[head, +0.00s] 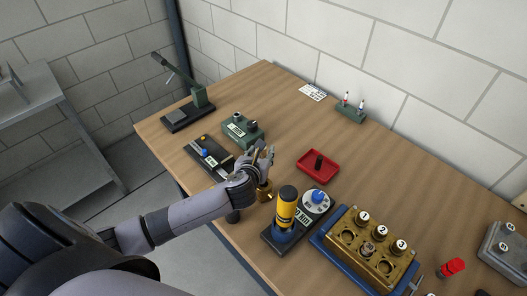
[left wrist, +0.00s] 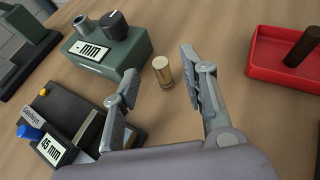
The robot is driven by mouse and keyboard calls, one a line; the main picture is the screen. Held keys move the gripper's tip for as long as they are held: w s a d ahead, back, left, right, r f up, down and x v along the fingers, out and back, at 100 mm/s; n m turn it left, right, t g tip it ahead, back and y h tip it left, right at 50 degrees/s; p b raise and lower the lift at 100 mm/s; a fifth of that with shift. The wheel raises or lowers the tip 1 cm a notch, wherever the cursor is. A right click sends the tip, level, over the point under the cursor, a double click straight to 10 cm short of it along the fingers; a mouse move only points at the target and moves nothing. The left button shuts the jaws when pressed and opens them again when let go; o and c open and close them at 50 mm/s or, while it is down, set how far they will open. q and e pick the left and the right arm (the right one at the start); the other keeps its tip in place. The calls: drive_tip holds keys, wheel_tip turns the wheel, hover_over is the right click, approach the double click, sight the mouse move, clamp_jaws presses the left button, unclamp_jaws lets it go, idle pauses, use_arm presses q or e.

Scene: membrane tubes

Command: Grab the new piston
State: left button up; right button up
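A small brass cylinder (left wrist: 162,70), which looks like the new piston, stands upright on the wooden table in the left wrist view. It is beyond and between the two fingers of my left gripper (left wrist: 165,95), nearer the right finger, and does not appear to be held. The gripper is open and empty. In the head view my left gripper (head: 262,157) hangs over the table between the green gauge block and the red tray, and hides the cylinder or blends with it. A dark brown cylinder (left wrist: 303,46) stands in the red tray (left wrist: 262,62). My right gripper is not in view.
The green gauge block (head: 243,132) is left of my gripper, with a black device marked 45 mm (head: 209,157) nearer. A yellow-and-black tool (head: 286,207) and a brass block with numbered caps (head: 345,232) are at the right front. The table behind the gripper is clear.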

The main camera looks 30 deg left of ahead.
use_arm(q)
drive_tip(key=shift+x, duration=1.1)
drive_tip(key=shift+c, duration=0.5)
clamp_jaws()
